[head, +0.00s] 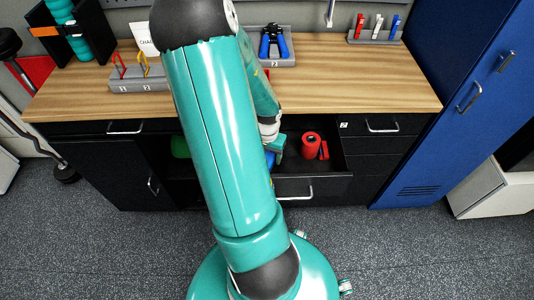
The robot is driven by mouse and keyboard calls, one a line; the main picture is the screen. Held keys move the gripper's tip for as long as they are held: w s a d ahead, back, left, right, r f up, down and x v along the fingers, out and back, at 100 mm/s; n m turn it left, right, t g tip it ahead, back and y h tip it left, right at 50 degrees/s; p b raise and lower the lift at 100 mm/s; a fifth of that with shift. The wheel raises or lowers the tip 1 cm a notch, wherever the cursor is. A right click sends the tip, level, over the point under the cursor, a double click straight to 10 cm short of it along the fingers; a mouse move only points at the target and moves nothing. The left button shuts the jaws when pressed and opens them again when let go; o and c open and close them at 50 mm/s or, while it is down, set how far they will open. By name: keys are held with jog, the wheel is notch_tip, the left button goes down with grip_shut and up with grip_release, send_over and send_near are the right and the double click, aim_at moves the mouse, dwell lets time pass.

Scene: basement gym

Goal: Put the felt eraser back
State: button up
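My gripper (276,152) is at the open drawer (330,172), below the worktop edge. Only a teal part of it shows beside my arm, and its fingers cannot be made out. A small blue thing (270,161) shows just below it; I cannot tell whether it is held or lies in the drawer. A red roll (311,146) and a small red block (324,151) are in the drawer, right of my gripper. I cannot tell for sure which thing is the felt eraser. My arm hides the drawer's left part.
The wooden worktop (350,85) carries a grey holder with red, white and blue markers (375,38), a tray with blue-handled pliers (272,45) and a grey numbered tray (138,84). A blue locker (440,110) stands at right. A green thing (180,147) shows left of my arm.

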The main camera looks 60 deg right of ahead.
aim_at(267, 154)
jog(key=shift+o, duration=0.6)
notch_tip(267, 154, up, 12)
jog(key=shift+r, duration=0.2)
